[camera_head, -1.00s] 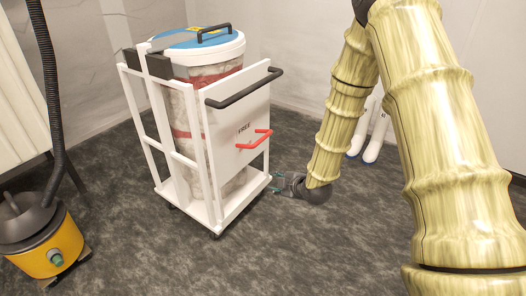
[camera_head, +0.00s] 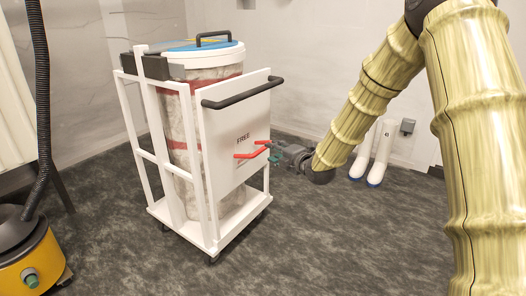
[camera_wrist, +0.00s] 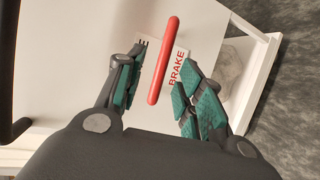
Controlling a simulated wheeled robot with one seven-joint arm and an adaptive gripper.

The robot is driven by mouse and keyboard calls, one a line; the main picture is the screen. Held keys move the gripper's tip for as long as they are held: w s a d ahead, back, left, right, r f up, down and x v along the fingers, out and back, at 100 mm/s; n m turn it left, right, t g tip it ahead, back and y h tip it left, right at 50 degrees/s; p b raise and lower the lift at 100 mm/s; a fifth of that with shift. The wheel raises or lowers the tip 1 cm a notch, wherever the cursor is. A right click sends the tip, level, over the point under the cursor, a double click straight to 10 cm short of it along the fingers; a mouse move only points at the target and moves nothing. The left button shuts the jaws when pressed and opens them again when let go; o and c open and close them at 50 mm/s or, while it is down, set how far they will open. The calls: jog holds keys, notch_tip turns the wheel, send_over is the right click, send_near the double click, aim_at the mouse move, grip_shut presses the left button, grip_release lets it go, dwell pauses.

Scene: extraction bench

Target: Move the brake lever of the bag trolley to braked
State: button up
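The bag trolley (camera_head: 226,150) is a white frame around a tall wrapped bag with a blue lid. In the wrist view the red lever (camera_wrist: 164,62) lies between the two open fingers, beside the printed word BRAKE. My gripper (camera_head: 272,152) is at the lever's right end in the head view, with its green-padded fingers apart. In the wrist view my gripper (camera_wrist: 158,92) shows a gap on both sides of the lever.
A black push handle (camera_head: 243,93) runs across the panel above the lever. A yellow vacuum (camera_head: 32,262) with a black hose stands at the left. White boots (camera_head: 376,155) stand by the back wall. The dark floor right of the trolley is clear.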

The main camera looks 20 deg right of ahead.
aim_at(263, 147)
jog(key=b+x, duration=0.2)
jog(key=x, duration=0.6)
jog(key=shift+w+f+b, duration=0.1)
jog(key=shift+b, duration=0.25)
